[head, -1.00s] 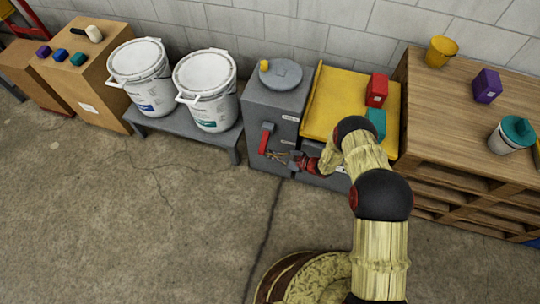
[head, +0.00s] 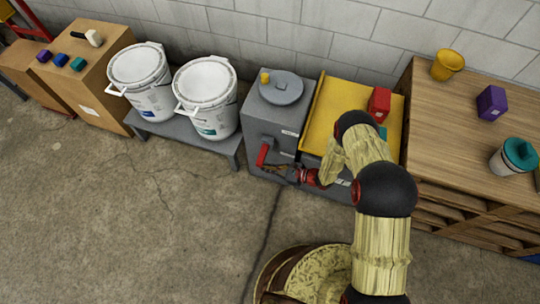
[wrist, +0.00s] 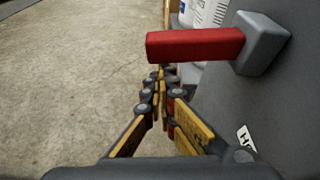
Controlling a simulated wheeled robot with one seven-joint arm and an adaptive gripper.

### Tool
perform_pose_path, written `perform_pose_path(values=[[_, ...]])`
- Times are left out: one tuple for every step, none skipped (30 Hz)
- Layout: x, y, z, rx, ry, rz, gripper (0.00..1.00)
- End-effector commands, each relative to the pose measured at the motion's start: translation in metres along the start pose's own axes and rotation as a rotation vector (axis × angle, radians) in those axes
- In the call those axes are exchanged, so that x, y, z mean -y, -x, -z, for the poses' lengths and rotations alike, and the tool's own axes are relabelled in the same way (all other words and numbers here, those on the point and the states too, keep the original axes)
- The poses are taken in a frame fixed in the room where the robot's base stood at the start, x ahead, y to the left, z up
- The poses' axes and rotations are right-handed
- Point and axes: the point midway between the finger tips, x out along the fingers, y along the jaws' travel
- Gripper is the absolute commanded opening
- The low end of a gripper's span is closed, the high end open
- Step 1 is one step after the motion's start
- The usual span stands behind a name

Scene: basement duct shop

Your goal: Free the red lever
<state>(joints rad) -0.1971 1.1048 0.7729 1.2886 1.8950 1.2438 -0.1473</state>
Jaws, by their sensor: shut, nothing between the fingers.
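The red lever (head: 262,155) sits on the front of the grey machine (head: 280,125), left of my arm. In the wrist view the lever (wrist: 195,44) is a red bar lying across the picture, joined at its right end to a grey block (wrist: 262,44) on the machine's face. My gripper (head: 270,168) is at the lever's lower end in the head view. In the wrist view my gripper (wrist: 162,74) is shut and empty, its tips just below the bar in the picture. I cannot tell whether they touch it.
A grey round lid with a yellow knob (head: 282,88) tops the machine. A yellow tray (head: 345,95) holds a red block (head: 379,104). White buckets (head: 205,97) stand left on a low grey bench (head: 185,134). A wooden workbench (head: 455,105) stands right. Floor in front is open.

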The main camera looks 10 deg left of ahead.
Motion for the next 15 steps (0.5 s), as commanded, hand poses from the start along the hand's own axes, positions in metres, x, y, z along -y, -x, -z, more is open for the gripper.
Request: perform_pose_path(values=[[-0.006, 0.003, -0.009, 0.001, -0.041, -0.016, 0.0], [-0.009, 0.004, -0.011, 0.001, -0.067, -0.025, 0.0], [-0.011, 0.006, -0.015, 0.001, -0.102, -0.036, 0.0], [-0.012, 0.007, -0.018, 0.002, -0.128, -0.046, 0.0], [-0.013, 0.007, -0.02, 0.002, -0.153, -0.054, 0.0], [-0.013, 0.009, -0.024, 0.002, -0.186, -0.066, 0.0], [-0.013, 0.01, -0.026, 0.002, -0.211, -0.075, 0.0], [-0.013, 0.011, -0.029, 0.002, -0.236, -0.083, 0.0], [-0.014, 0.012, -0.032, 0.002, -0.268, -0.095, 0.0], [-0.014, 0.013, -0.034, 0.002, -0.291, -0.103, 0.0], [-0.014, 0.013, -0.036, 0.002, -0.314, -0.11, 0.0], [-0.014, 0.015, -0.04, 0.001, -0.343, -0.121, 0.0], [-0.014, 0.015, -0.042, 0.001, -0.363, -0.127, 0.0], [-0.014, 0.016, -0.044, 0.001, -0.382, -0.134, 0.0], [-0.013, 0.017, -0.046, 0.001, -0.406, -0.143, 0.0]])
